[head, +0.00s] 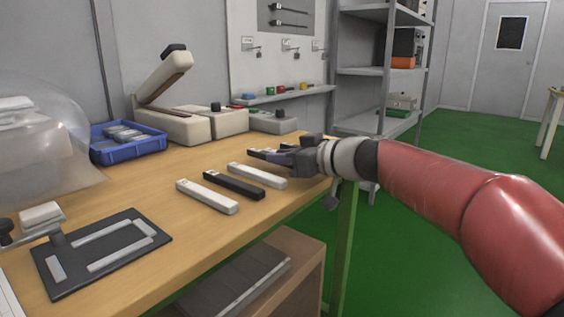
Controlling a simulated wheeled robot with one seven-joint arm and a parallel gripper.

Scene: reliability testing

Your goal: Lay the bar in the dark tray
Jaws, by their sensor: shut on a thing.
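My gripper (266,155) is over the right part of the wooden table, its fingers pointing left. It is shut on a bar, mostly hidden by the fingers; a small pale part seems to show beside them. Three bars lie side by side just in front of it: a white bar (257,175), a black bar (233,185) and another white bar (207,197). A dark, flat tray-like plate (80,280) lies at the table's front left, with several pale strips on it. My gripper is well to the right of this plate and apart from it.
A blue bin (128,154) with pale pieces stands at the back left, near a clear dome (45,130). Beige devices (182,125) line the back edge. A dark grey object (240,282) lies on the lower shelf. Table between plate and bars is clear.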

